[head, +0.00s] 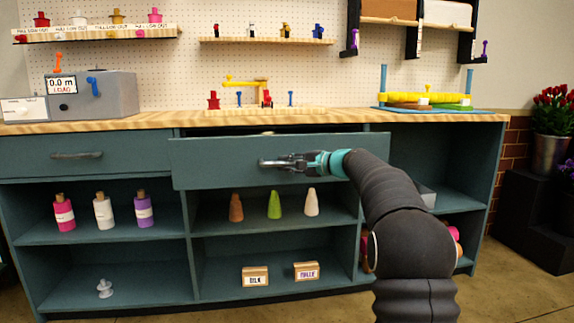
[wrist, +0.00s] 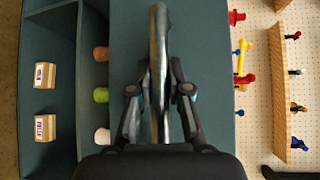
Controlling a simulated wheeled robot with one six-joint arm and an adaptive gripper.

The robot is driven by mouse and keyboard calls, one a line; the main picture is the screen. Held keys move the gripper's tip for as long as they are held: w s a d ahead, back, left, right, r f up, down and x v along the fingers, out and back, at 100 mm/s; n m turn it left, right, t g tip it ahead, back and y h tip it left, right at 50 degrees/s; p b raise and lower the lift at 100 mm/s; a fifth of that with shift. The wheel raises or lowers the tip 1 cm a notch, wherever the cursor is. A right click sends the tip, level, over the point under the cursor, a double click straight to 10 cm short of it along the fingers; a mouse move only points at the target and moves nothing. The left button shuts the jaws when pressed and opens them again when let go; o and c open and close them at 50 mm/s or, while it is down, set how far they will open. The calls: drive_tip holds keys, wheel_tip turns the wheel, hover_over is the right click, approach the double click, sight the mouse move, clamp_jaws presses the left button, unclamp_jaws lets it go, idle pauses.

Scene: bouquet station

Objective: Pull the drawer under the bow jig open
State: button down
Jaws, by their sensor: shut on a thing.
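The drawer (head: 225,170) is in the middle of the blue-green counter, below a pegged wooden board with a yellow arm that looks like the bow jig (head: 262,108). The drawer front stands out from the counter, and a dark gap shows along its top edge. My gripper (head: 290,161) is shut on the metal drawer handle (head: 265,163). In the wrist view the handle (wrist: 158,50) runs between the two fingers of my gripper (wrist: 159,92), with the drawer front (wrist: 205,60) behind it. Most of the drawer's inside is hidden.
Another drawer (head: 110,152) at the left is shut. Open shelves below hold bottles (head: 103,212), colored cones (head: 274,206) and small boxes (head: 255,276). A grey load device (head: 110,90) stands on the counter at left. Flowers on a dark stand (head: 530,215) are at right.

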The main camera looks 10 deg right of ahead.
drive_tip(key=shift+a, duration=0.1)
drive_tip(key=c, duration=1.1)
unclamp_jaws()
drive_tip(key=shift+s+d, duration=0.1)
drive_tip(key=shift+d, duration=0.2)
drive_tip(key=v, duration=1.1)
drive_tip(key=shift+s, duration=0.25)
drive_tip(key=shift+d+r, duration=0.1)
drive_tip(key=shift+d, duration=0.1)
